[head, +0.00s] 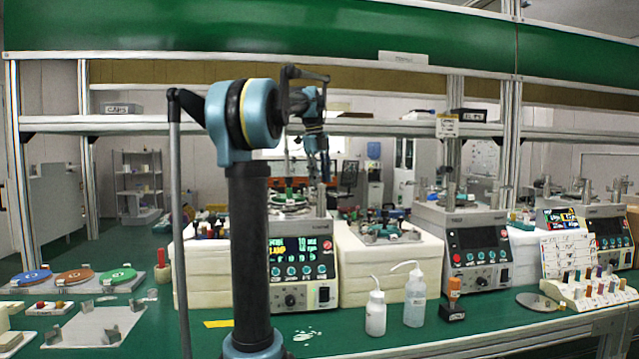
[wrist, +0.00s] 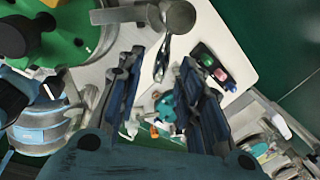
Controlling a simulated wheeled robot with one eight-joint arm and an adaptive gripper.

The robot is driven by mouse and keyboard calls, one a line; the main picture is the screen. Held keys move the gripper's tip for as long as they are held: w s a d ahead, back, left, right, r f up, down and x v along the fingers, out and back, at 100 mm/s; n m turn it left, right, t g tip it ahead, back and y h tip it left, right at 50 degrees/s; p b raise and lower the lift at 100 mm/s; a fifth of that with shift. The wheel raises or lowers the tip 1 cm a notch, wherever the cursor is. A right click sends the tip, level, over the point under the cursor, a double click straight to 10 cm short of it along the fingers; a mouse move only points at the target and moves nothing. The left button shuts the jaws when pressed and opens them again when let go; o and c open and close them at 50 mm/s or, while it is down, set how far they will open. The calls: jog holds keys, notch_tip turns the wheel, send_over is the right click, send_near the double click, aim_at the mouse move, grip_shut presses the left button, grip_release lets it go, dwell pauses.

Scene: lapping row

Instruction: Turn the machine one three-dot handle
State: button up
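The nearest lapping machine (head: 303,262) stands left of centre in the head view, with a lit screen, a row of knobs and a larger dark knob low on its front. My gripper (head: 318,168) hangs above its top, pointing down. In the wrist view my gripper (wrist: 159,64) is open, its two dark blue fingers apart. A slim dark and metal lever (wrist: 162,60) shows between the fingertips, below a grey round metal piece (wrist: 178,16); I cannot tell whether they touch it. The machine's green plate (wrist: 62,45) is at upper left. I can make out no three-dot marking on any handle.
A second machine (head: 470,248) and a third stand farther right. White bottles (head: 375,313) and a rack of coloured pegs (head: 592,290) are on the green bench. Coloured discs (head: 74,275) lie at left. Shelf posts and an overhead beam frame the space.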

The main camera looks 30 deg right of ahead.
notch_tip(320, 180, up, 10)
jog(key=a, duration=0.2)
jog(key=shift+r, duration=0.2)
jog(key=shift+s+a, duration=0.1)
dwell(0.4)
